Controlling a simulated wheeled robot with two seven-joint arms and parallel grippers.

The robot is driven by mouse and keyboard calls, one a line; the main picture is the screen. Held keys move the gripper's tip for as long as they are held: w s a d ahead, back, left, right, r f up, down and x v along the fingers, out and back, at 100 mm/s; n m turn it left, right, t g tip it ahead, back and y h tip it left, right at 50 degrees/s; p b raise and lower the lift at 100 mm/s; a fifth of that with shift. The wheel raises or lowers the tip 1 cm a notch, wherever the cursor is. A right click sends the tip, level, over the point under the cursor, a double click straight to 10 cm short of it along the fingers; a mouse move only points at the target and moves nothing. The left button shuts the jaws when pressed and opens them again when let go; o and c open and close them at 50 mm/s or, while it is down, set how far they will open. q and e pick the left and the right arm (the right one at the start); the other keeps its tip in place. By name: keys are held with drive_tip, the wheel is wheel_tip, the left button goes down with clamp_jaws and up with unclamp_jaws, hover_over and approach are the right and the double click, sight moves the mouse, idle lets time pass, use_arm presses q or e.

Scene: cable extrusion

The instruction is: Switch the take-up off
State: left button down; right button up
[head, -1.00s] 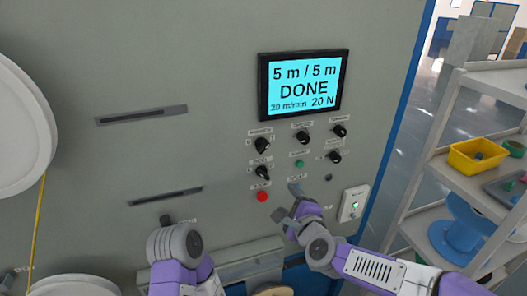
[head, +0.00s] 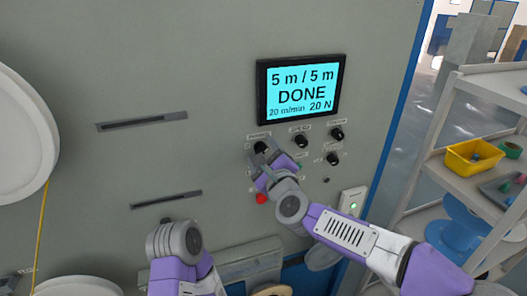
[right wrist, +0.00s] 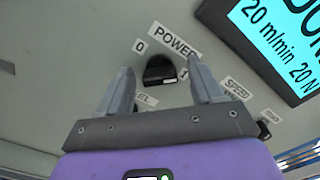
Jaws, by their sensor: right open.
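The take-up panel carries a black POWER knob (head: 261,148), with labels 0 and 1 at its sides. In the right wrist view the knob (right wrist: 160,70) sits between the fingertips, 0 upper left and 1 lower right. I cannot tell which label it points to. My right gripper (head: 264,153) is open, its fingers on either side of the knob; contact is not clear. It also shows in the right wrist view (right wrist: 160,84). The screen (head: 301,89) reads 5 m / 5 m, DONE, 20 m/min, 20 N. Of my left arm only wrist links show; its gripper is hidden.
More black knobs, such as the SPEED knob (head: 300,141), stand close to the right. A red button (head: 261,198) is just below my right gripper and a green button lies partly behind it. A shelf (head: 490,150) with a yellow bin (head: 473,158) stands at the right.

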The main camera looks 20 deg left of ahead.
drive_tip(key=c, duration=1.1)
drive_tip(key=shift+o, duration=0.2)
drive_tip(key=shift+f+n, duration=0.1)
drive_tip(key=shift+n, duration=8.9)
